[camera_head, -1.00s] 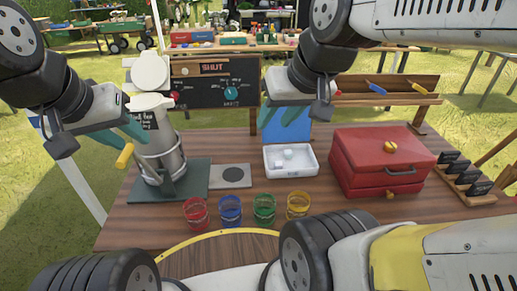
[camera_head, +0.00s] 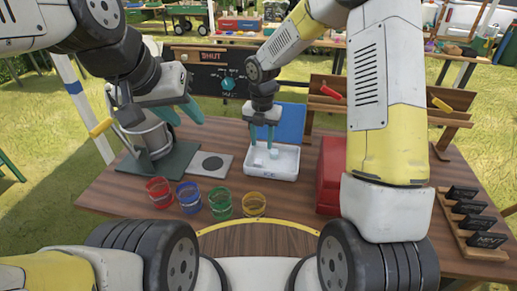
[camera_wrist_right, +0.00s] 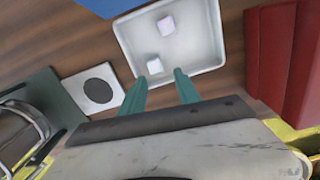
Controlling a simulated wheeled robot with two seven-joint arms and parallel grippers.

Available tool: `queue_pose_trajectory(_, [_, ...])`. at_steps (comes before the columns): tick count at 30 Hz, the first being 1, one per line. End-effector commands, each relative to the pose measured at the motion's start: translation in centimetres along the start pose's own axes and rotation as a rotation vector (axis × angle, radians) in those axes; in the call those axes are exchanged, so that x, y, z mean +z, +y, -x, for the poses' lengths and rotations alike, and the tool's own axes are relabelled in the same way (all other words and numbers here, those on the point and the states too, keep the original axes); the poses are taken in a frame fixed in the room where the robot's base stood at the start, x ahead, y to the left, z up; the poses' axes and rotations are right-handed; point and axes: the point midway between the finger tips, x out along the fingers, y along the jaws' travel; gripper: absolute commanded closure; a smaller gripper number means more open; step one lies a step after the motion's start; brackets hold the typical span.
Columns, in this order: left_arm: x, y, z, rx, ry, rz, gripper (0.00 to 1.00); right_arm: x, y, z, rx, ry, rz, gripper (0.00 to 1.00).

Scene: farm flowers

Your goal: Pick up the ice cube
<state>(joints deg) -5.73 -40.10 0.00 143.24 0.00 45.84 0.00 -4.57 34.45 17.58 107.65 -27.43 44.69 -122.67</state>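The white ice tray (camera_head: 290,163) stands on the wooden table and also shows in the right wrist view (camera_wrist_right: 208,50). Two pale ice cubes lie in it: a far one (camera_wrist_right: 166,24) and a near one (camera_wrist_right: 154,66). My right gripper (camera_head: 262,141) points down over the tray, open, with its teal fingers apart. In the right wrist view its fingertips (camera_wrist_right: 160,76) are just short of the near cube, with nothing between them. My left gripper (camera_head: 186,118) hangs empty and open by the metal ice shaver at the left.
Red, blue, green and yellow cups (camera_head: 253,205) stand in front of the tray. A red box (camera_head: 329,178) is right of it, partly hidden by my right arm. A grey plate (camera_head: 209,165) lies left of the tray. A blue panel (camera_head: 292,122) stands behind.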

Motion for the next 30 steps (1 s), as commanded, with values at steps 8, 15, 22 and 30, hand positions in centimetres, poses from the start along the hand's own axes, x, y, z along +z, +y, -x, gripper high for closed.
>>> queue_pose_trajectory(8, [0.0,0.0,0.0,0.000,0.000,0.000,0.64,-0.1,0.9,-3.5,-0.005,0.020,0.113,0.62])
queue_pose_trajectory(15, [0.0,0.0,0.0,0.000,0.000,0.000,0.64,-0.3,1.1,-6.5,-0.005,0.022,0.111,0.62])
queue_pose_trajectory(22, [0.0,0.0,0.0,0.000,0.000,0.000,0.64,-0.2,1.1,-9.3,-0.005,0.020,0.109,0.62])
queue_pose_trajectory(30, [0.0,0.0,0.0,0.000,0.000,0.000,0.64,-0.2,1.1,-9.5,-0.004,0.019,0.108,0.62])
